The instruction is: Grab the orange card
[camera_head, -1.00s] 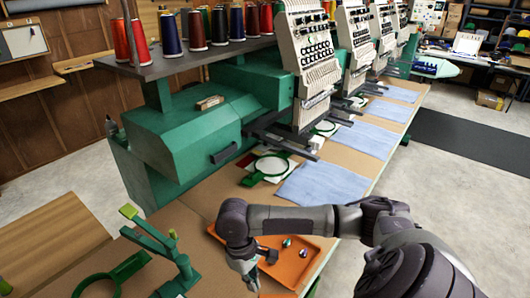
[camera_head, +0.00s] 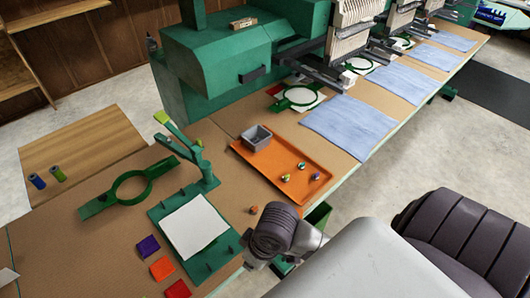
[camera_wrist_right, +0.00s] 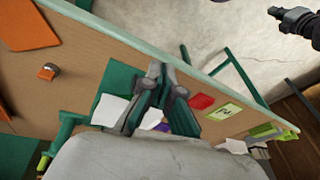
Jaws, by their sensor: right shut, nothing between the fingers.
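The orange card (camera_head: 162,268) lies flat on the table in the head view, between a purple card (camera_head: 148,245) and a red card (camera_head: 177,289). My right gripper (camera_head: 250,250) is at the right edge of the green hooping board (camera_head: 165,215), to the right of the cards and apart from them. In the right wrist view its fingers (camera_wrist_right: 163,82) are shut and empty. A dark gripper-like shape, apparently my left gripper (camera_wrist_right: 294,20), is over the floor.
A white sheet (camera_head: 194,225) lies on the board, with a green hoop (camera_head: 132,186) beside it. An orange tray (camera_head: 258,164) holds a grey bin (camera_head: 257,138) and small items. Thread spools (camera_head: 57,173) stand at the left. Embroidery machines line the back.

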